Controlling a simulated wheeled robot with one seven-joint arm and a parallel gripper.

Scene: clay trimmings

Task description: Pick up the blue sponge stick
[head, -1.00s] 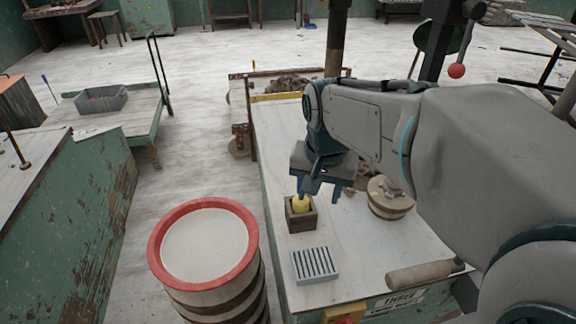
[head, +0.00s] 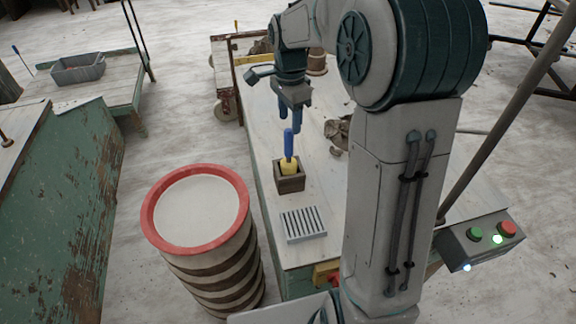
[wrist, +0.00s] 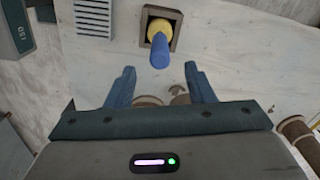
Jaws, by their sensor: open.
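The sponge stick stands upright in a small dark wooden box (head: 291,184) on the bench, with its yellow sponge end down in the box. Its blue handle (head: 288,144) points up. In the wrist view the handle (wrist: 160,54) and yellow end (wrist: 159,29) lie ahead of the fingertips, in line with the gap between them. My gripper (head: 290,124) is open and empty, with blue fingers pointing down, close behind the handle in the head view.
A slotted grey block (head: 303,224) lies in front of the box. A red-rimmed barrel (head: 195,211) stands left of the bench. Clay-like scraps (head: 338,132) lie right of the box. A control box (head: 479,241) with buttons is at the right. The bench near the wooden box is mostly clear.

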